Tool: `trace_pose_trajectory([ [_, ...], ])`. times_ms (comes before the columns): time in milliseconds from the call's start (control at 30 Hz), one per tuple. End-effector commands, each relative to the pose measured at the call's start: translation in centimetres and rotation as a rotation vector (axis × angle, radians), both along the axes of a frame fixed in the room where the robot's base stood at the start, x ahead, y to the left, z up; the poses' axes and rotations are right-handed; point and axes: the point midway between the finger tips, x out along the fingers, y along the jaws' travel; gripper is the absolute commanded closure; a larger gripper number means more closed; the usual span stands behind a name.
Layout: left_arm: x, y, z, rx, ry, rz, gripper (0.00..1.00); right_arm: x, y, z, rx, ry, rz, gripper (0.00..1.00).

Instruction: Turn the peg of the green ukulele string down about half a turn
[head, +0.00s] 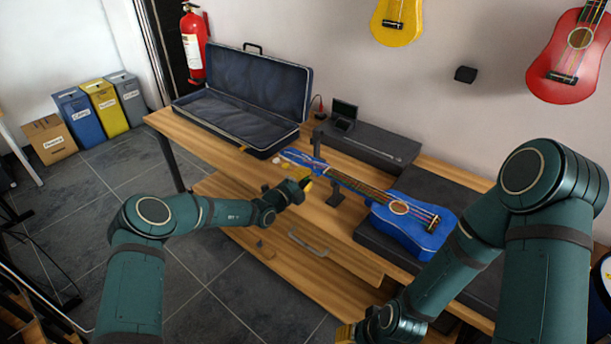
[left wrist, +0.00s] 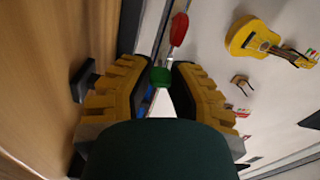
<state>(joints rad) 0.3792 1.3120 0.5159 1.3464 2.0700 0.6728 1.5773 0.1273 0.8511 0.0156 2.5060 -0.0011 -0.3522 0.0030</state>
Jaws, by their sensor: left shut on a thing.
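The blue ukulele (head: 418,218) lies face up on the workbench, its neck pointing left and back toward the open case. My left gripper (head: 304,183) is at the headstock end of the neck. In the left wrist view the green peg (left wrist: 160,77) sits between the fingertips of my left gripper (left wrist: 158,80), which is shut on it. A red peg (left wrist: 179,28) stands just beyond it. The headstock is mostly hidden behind the fingers there. My right gripper (head: 346,333) shows only as a bit of yellow at the bottom edge, so its jaws cannot be judged.
An open dark case (head: 225,122) lies on the workbench (head: 205,140) at the back left. A black neck support (head: 335,197) stands near the left gripper. A dark flat box (head: 370,146) lies behind the neck. Yellow (head: 398,20) and red (head: 575,60) ukuleles hang on the wall.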

Motion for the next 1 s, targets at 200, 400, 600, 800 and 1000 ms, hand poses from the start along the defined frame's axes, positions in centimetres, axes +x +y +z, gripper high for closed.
trace_pose_trajectory([
  [200,0.0,-0.08,0.08,0.035,-0.029,-0.001,1.0,-0.07,0.01,0.29,0.0,0.002,0.001,0.53],
  [400,0.0,-0.08,0.05,0.04,-0.033,-0.001,1.0,-0.08,0.01,0.29,0.0,0.002,0.001,0.53],
  [600,0.0,-0.1,0.04,0.04,-0.031,-0.001,1.0,-0.08,0.01,0.29,0.0,0.002,0.001,0.53],
  [800,-0.01,-0.08,0.02,0.04,-0.031,-0.001,0.48,-0.08,0.01,0.29,0.0,0.002,0.001,0.53],
  [1000,-0.03,-0.01,-0.01,0.04,-0.03,-0.001,0.48,-0.06,0.01,0.3,0.0,0.002,0.001,0.53],
])
